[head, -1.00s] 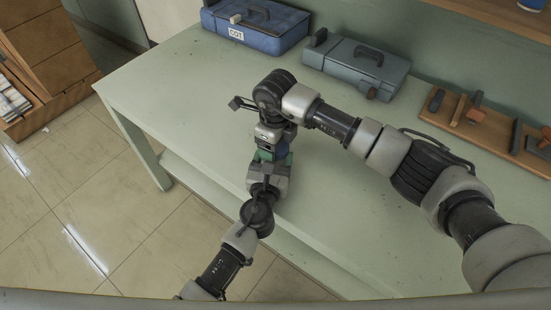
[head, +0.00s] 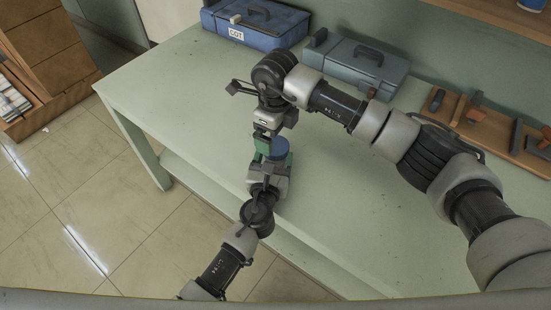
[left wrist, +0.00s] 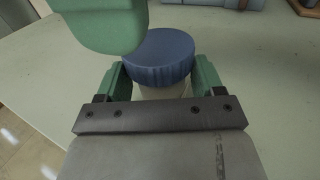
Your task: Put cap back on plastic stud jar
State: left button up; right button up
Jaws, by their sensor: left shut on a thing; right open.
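The blue ridged cap (head: 279,148) sits on top of the pale jar (left wrist: 165,92) and looks about level. In the left wrist view the cap (left wrist: 158,58) covers the jar's mouth. My left gripper (left wrist: 160,82) is shut on the jar, with a green finger on each side of its body. My right gripper (head: 264,146) is open beside the cap, at its left in the head view. One of its green fingers (left wrist: 102,24) shows large at the upper left of the left wrist view. The jar's lower part is hidden by my left gripper.
A blue toolbox (head: 256,27) and a grey toolbox (head: 355,68) stand along the table's back edge. A wooden tray (head: 490,138) of tools lies at the right. The pale green table (head: 185,95) is clear at the left.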

aim_at(276, 145)
jog(key=shift+r, duration=0.15)
jog(key=shift+c, duration=0.4)
notch_tip(276, 145, up, 3)
jog(key=n, duration=0.3)
jog(key=shift+r, duration=0.1)
jog(key=shift+f, duration=4.05)
jog(key=c, duration=0.9)
pick_arm(q)
jog(key=shift+a, duration=0.1)
pick_arm(e)
jog(key=shift+m, duration=1.6)
jog(key=shift+c, duration=0.2)
